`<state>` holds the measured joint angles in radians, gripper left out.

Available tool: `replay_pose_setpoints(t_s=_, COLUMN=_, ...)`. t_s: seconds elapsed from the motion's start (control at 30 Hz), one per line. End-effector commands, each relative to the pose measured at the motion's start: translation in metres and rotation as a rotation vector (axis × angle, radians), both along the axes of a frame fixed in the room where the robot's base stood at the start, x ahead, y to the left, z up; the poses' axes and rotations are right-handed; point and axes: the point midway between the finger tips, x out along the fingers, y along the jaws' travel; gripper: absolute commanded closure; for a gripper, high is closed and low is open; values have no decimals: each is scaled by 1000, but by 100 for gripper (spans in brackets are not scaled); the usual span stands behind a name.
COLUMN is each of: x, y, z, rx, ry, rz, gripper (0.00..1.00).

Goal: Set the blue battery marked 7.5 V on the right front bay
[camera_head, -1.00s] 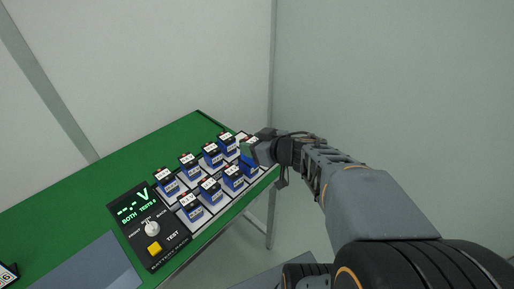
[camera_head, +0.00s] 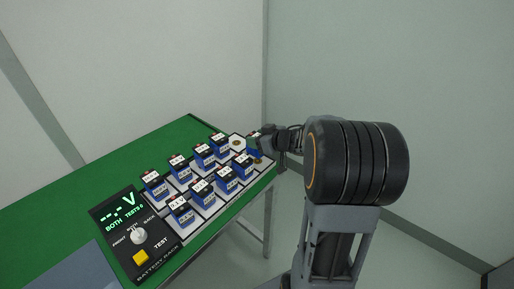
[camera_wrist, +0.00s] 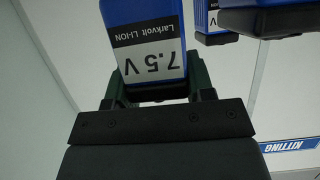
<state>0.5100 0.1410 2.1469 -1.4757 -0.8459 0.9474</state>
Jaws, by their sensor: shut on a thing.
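The blue battery marked 7.5 V (camera_wrist: 150,45) is between the fingers of my gripper (camera_wrist: 157,92) in the wrist view, its white label upside down there. My gripper (camera_head: 256,143) is shut on it at the right end of the battery rack (camera_head: 215,211) in the head view. A blue part of the held battery (camera_head: 254,153) shows there, mostly hidden by the gripper. The right front bay (camera_head: 258,161) shows a gold contact just below it. I cannot tell whether the battery touches the bay.
Several blue batteries with white labels (camera_head: 181,213) stand in two rows on the rack. The right back bay (camera_head: 237,142) is empty. A tester panel (camera_head: 135,230) with a knob and yellow button is at the left. The green table (camera_head: 100,180) is clear behind.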

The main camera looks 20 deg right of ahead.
Motion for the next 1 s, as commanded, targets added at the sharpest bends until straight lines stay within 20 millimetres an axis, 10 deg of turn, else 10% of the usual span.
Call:
replay_pose_setpoints(t_s=0.7, x=3, y=-2, z=-38, rx=1, ry=-1, rz=0, gripper=85)
replay_pose_setpoints(t_s=0.73, x=3, y=-2, z=-39, rx=0, ry=1, rz=0, gripper=50)
replay_pose_setpoints(t_s=1.0, x=3, y=-2, z=-38, rx=0, ry=1, rz=0, gripper=26)
